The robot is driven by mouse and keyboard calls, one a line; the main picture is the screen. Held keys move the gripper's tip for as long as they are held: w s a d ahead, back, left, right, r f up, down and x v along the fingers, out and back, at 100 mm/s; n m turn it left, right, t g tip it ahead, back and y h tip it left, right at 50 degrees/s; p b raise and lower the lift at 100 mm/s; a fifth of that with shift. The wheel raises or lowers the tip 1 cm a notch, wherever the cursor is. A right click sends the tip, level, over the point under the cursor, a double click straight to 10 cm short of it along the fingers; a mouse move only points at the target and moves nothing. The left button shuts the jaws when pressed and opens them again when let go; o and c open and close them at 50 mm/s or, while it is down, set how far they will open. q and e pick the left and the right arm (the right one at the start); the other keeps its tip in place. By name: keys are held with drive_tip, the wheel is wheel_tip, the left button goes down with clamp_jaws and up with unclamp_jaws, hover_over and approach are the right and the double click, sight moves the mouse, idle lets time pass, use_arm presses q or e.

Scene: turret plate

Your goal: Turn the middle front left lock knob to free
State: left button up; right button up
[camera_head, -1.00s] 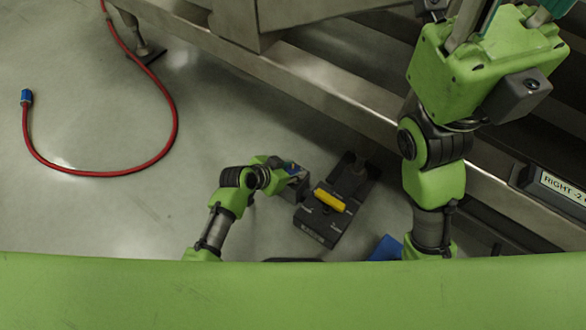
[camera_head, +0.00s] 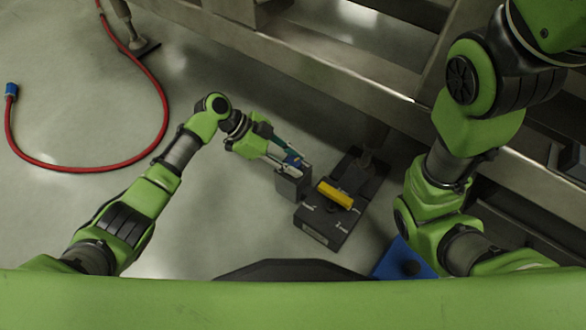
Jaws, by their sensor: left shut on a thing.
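My left gripper (camera_head: 295,163) reaches in from the left and is shut on a small blue knob (camera_head: 292,160). The knob sits on top of a small grey block (camera_head: 291,184). The fingers lie on either side of the knob and partly hide it, so its turn position cannot be read. Touching or close to the block's right side is a dark box (camera_head: 325,222) with a yellow handle (camera_head: 335,195) and small white markings too small to read. My right arm is at the right; its gripper is out of the picture.
A long metal beam (camera_head: 330,66) of the frame runs diagonally behind the box. A red hose (camera_head: 165,112) with a blue end (camera_head: 12,89) curves on the floor (camera_head: 60,200) at the left. A blue object (camera_head: 400,262) lies by my right arm. Floor left of the block is clear.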

use_arm(q)
drive_tip(key=m+g+b, duration=0.1)
drive_tip(key=b, duration=0.1)
drive_tip(key=m+g+b, duration=0.1)
drive_tip(key=m+b, duration=0.1)
drive_tip(key=m+g+y+b, duration=0.1)
drive_tip(key=b, duration=0.1)
drive_tip(key=shift+d+f+m, duration=0.1)
drive_tip(key=shift+f+m, duration=0.15)
drive_tip(key=shift+m, duration=0.15)
drive_tip(key=shift+r+m+g+y+b, duration=0.2)
drive_tip(key=shift+m+g+y+b, duration=0.2)
drive_tip(key=shift+m+g+b, duration=0.45)
drive_tip(key=o, duration=1.1)
drive_tip(key=v, duration=1.2)
drive_tip(key=shift+s+r, duration=0.1)
drive_tip(key=shift+s, duration=0.1)
